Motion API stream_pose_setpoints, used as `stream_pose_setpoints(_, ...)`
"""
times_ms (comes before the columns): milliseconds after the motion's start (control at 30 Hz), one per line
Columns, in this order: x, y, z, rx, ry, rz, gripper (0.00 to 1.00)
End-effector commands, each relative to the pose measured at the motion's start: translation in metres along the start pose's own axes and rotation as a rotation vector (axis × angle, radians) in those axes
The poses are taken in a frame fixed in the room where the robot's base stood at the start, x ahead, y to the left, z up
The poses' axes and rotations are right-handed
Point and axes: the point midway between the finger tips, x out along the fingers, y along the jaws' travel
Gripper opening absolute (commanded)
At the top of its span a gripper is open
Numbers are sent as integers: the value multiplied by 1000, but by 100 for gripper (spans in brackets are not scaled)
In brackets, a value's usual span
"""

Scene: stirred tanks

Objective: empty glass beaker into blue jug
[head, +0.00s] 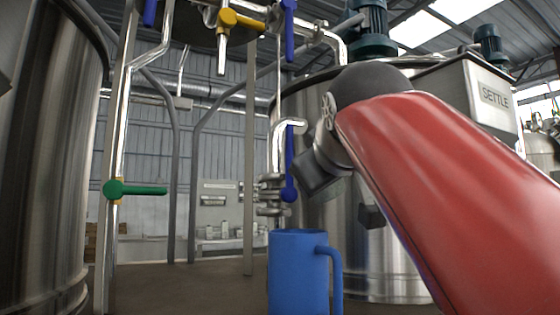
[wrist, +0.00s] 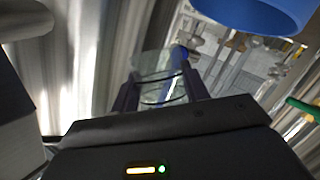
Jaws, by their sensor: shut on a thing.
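The blue jug (head: 298,272) stands upright at the bottom centre of the head view, its handle to the right. Part of it also shows at the top right of the wrist view (wrist: 262,12). My gripper (wrist: 160,88) is shut on the clear glass beaker (wrist: 155,68), which sits between the two dark fingers in the wrist view. In the head view the gripper is mostly hidden behind my red arm, above and right of the jug, and I cannot make out the beaker there. I cannot tell what the beaker holds.
Above the jug is a steel pipe outlet with a blue valve lever (head: 289,165). A green valve handle (head: 135,189) sits on a pipe to the left. Large steel tanks stand at left (head: 45,160) and behind my arm (head: 385,265). The floor between them looks clear.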

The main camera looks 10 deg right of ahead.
Motion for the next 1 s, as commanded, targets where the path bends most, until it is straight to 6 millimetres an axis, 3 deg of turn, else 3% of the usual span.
stream_pose_setpoints(500, -6, -4, -14, 447, -128, -186, 21)
stream_pose_setpoints(1000, -8, -5, -16, 510, -147, -212, 21)
